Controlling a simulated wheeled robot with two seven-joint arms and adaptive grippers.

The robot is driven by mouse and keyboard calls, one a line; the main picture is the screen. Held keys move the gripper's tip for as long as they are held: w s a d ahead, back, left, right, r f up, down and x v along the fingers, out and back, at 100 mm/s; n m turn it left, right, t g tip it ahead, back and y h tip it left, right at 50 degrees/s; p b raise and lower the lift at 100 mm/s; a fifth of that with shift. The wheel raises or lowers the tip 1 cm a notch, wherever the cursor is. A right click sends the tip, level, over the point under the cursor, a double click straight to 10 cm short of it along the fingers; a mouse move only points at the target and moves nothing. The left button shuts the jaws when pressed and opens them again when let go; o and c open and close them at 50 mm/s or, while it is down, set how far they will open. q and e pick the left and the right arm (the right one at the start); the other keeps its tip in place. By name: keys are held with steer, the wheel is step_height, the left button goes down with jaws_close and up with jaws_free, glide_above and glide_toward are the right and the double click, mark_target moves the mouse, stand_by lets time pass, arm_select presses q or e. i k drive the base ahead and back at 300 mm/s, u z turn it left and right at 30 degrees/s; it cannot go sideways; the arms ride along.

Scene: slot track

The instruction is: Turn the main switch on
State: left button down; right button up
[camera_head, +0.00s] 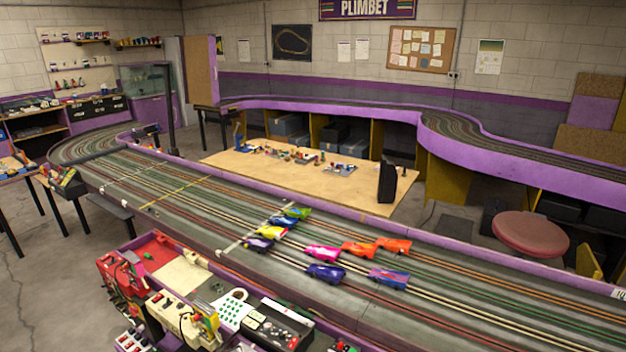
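No main switch can be picked out with certainty. Several control units stand on and beside the purple-edged ledge at the near side of the track. Among them are a red box (118,272), a cream unit (172,318), a white panel with green buttons (232,312) and a black-and-grey box with knobs (275,327). A small box with red and white buttons (131,341) sits at the bottom edge. Their switch positions are too small to read. Neither of my grippers is in view.
The slot track (440,285) runs across the foreground, with several coloured toy cars, including a pink one (322,253), on it. A wooden table (240,172) stands inside the loop. A red stool (530,234) is at the right. Grey floor (40,300) is open at the left.

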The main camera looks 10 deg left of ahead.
mark_target(134, 310)
steer(key=u, duration=2.45)
steer(key=i, duration=4.2)
steer(key=z, duration=1.9)
